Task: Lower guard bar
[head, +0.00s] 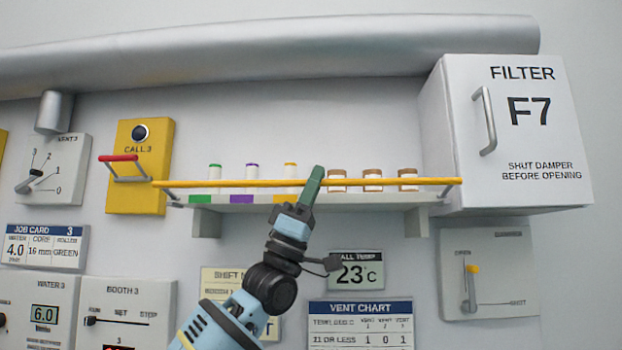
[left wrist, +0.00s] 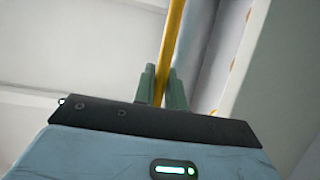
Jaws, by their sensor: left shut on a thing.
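The yellow guard bar (head: 395,182) runs level across the front of the wall shelf (head: 330,200), at about the height of the bottles standing there. My left gripper (head: 312,184) reaches up to the bar near its middle, its green fingers shut on it. In the left wrist view the bar (left wrist: 172,45) passes between the two fingers of the left gripper (left wrist: 163,85). The fingers hide a short stretch of the bar. My right gripper is in neither view.
Brown-capped jars (head: 373,181) and bottles with coloured caps (head: 251,182) stand behind the bar. A white filter box (head: 545,150) juts out at the right, a yellow call box (head: 150,190) at the left. A vent chart (head: 360,325) hangs below.

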